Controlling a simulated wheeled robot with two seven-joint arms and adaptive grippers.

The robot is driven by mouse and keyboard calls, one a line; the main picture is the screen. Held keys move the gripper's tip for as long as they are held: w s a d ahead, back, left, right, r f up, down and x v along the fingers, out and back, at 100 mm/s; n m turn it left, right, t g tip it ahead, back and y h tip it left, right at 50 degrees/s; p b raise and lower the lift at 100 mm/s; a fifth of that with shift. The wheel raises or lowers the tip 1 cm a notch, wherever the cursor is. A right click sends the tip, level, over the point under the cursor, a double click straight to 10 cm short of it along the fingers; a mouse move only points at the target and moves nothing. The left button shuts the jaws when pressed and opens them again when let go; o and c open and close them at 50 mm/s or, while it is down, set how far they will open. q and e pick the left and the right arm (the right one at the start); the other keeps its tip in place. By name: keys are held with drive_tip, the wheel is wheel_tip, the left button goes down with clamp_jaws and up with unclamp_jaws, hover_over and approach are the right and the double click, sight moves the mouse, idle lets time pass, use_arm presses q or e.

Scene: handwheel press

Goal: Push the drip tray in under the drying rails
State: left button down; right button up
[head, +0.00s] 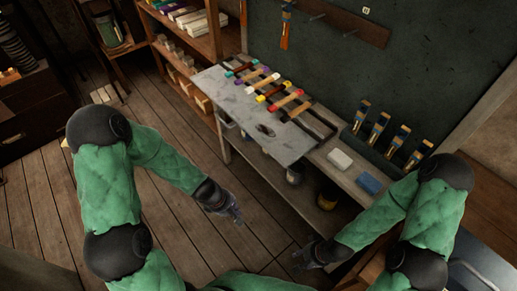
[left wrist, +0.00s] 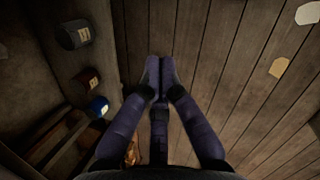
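The drip tray appears to be the flat grey mottled sheet (head: 232,112) on the bench in the head view. It juts out past the bench's front edge, with a dark patch near its right end. The drying rails (head: 292,99), a row of bars with coloured ends, lie along its back side; how far the tray reaches under them is hidden. My left gripper (head: 236,214) is in front of the bench and lower, apart from the tray. In the left wrist view its fingertips (left wrist: 158,75) are together with nothing seen between them. My right gripper (head: 301,261) is low at front right, apart from the tray, its fingers unclear.
A white block (head: 340,159) and a blue block (head: 368,182) lie on the bench right of the tray. Brushes (head: 379,128) stand behind them. Jars (left wrist: 75,35) sit on the shelf below. A shelf unit (head: 207,40) stands at the back left. Floor before the bench is open.

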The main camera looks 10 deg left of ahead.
sight(286, 134)
use_arm(q)
drive_tip(key=w+a+r+n+t+h+p, duration=0.1)
drive_tip(key=w+r+n+t, duration=0.1)
drive_tip(key=w+r+n, duration=0.3)
drive_tip(key=w+a+r+n+t, duration=0.1)
drive_tip(key=w+r+n+t, duration=0.15)
drive_tip(key=r, duration=0.45)
drive_tip(key=w+a+r+n+t+h+p, duration=0.1)
drive_tip(key=w+r+n, duration=0.1)
drive_tip(key=r+n, duration=0.3)
drive_tip(key=w+d+f+b, duration=0.4)
drive_tip(key=w+d, duration=0.3)
drive_tip(key=w, duration=0.2)
drive_tip(key=shift+w+f+b, duration=0.35)
drive_tip(key=shift+f+b, duration=0.05)
drive_tip(key=shift+b, duration=0.25)
use_arm(e)
drive_tip(key=shift+f, duration=1.45)
use_arm(q)
drive_tip(key=shift+d, duration=0.1)
